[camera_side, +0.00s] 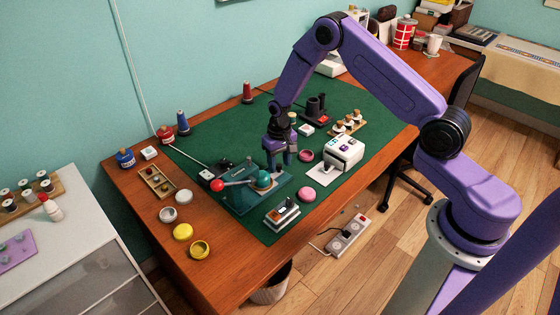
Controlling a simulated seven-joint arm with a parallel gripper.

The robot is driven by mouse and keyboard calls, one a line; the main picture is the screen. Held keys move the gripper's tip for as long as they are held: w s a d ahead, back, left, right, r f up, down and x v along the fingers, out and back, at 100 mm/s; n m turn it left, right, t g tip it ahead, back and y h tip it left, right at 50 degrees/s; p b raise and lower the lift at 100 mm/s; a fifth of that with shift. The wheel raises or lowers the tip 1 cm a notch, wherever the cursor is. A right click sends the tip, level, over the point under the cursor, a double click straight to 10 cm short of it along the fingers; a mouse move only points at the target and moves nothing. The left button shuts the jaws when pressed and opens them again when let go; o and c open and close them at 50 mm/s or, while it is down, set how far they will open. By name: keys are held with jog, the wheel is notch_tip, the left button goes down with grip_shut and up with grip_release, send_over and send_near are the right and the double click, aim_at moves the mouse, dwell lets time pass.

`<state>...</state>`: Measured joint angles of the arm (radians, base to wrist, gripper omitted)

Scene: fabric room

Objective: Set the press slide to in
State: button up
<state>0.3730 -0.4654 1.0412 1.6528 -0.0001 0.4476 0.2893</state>
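The press appears to be the teal device (244,200) with a flat base on the green mat. It has a lever with a red ball knob (216,185) pointing left and a rounded green-and-tan part (264,181) at its right end. I cannot make out which part is the slide, or its setting. My gripper (282,170) points down just behind and right of the rounded part. Its fingers look apart, with nothing visible between them. I cannot tell whether a finger touches the press; the gripper partly hides the area behind it.
A white box-shaped device (343,152) and a pink disc (307,194) sit right of the press. A small metal-and-black device (282,214) stands in front. Yellow tins (200,249) and a wooden tray (157,184) lie left.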

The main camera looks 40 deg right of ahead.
jog(key=shift+r, duration=0.1)
notch_tip(320, 180, up, 17)
jog(key=shift+r, duration=0.15)
dwell(0.5)
notch_tip(320, 180, down, 18)
jog(key=m, duration=0.9)
jog(key=shift+w+r, duration=0.1)
jog(key=shift+r, duration=0.1)
dwell(0.4)
grip_shut()
